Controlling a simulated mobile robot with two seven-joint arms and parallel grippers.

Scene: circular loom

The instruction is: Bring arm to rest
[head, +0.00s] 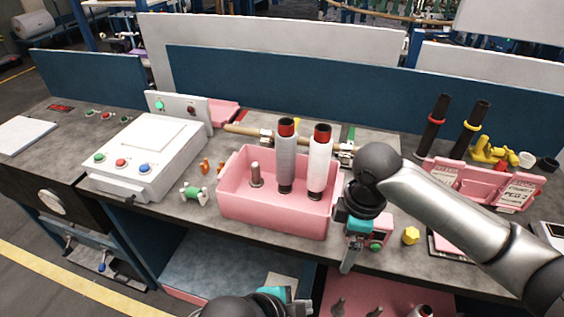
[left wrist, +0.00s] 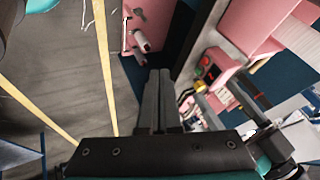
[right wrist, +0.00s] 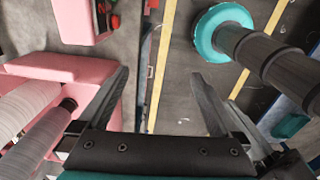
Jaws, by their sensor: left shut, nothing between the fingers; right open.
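My right gripper (head: 347,262) hangs in front of the right front corner of the pink box, pointing down past the table's front edge. In the right wrist view its fingers (right wrist: 160,95) are spread apart with nothing between them. My left gripper (head: 292,305) is at the bottom edge of the head view, low in front of the table and mostly cut off. In the left wrist view its fingers (left wrist: 160,100) are together and empty.
A pink box (head: 275,217) on the table holds two upright spools (head: 320,165) and a bare peg (head: 255,175). A white control box (head: 145,158) stands left. A yellow piece (head: 411,235) lies right of my right gripper. Pink shelves with parts lie below.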

